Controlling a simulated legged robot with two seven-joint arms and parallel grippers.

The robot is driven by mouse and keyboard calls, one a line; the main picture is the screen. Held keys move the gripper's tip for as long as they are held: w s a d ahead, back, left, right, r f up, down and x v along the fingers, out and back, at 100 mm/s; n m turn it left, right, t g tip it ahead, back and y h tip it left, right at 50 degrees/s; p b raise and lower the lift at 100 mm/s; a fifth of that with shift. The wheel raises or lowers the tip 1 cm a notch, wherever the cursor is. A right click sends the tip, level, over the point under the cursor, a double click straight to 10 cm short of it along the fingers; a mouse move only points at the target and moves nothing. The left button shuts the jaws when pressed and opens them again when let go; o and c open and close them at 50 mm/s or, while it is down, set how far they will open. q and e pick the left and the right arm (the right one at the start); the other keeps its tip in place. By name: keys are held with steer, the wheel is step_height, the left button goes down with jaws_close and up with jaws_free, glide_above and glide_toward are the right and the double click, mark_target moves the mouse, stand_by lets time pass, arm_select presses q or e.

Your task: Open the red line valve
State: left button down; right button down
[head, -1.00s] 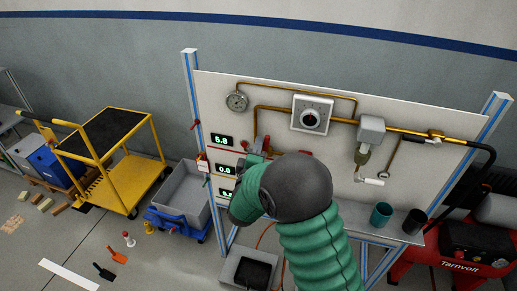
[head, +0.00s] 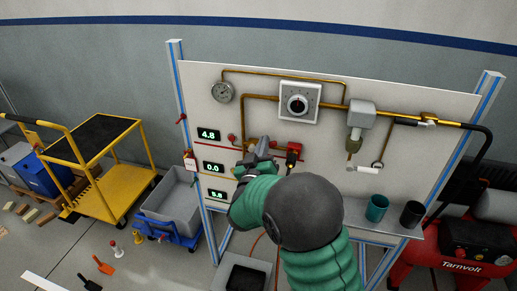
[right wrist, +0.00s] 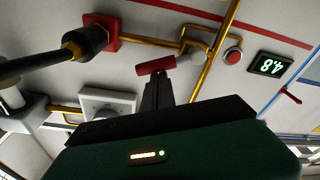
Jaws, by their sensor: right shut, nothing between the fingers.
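My right gripper (head: 258,146) is in front of the white panel, between the number displays and a red box; its fingers are shut and empty. In the right wrist view its fingertips (right wrist: 156,84) point at a short red bar handle (right wrist: 155,67) on a silver stem, joined to brass pipe. The tips are right at the handle; I cannot tell whether they touch. In the head view my gripper hides this handle. A thin red line (right wrist: 210,16) runs along the panel. I cannot tell surely which handle belongs to it. My left gripper is out of view.
The top display (head: 208,134) reads 4.8. A red button (right wrist: 234,56) and a red box with a black plug (right wrist: 98,33) flank the handle. A dial box (head: 298,102) and gauge (head: 222,92) sit above. Two cups (head: 377,208) stand on the shelf at right.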

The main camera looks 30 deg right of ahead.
steer(key=m+b, duration=0.1)
steer(key=f+m+b, duration=0.1)
steer(key=m, duration=0.1)
steer(key=s+d+f+m+b, duration=0.1)
steer(key=shift+f+g+h, duration=0.2)
steer(key=shift+g+h, duration=0.1)
steer(key=shift+h, duration=0.1)
steer(key=shift+s+f, duration=0.1)
steer(key=shift+f, duration=0.05)
stand_by(0.4)
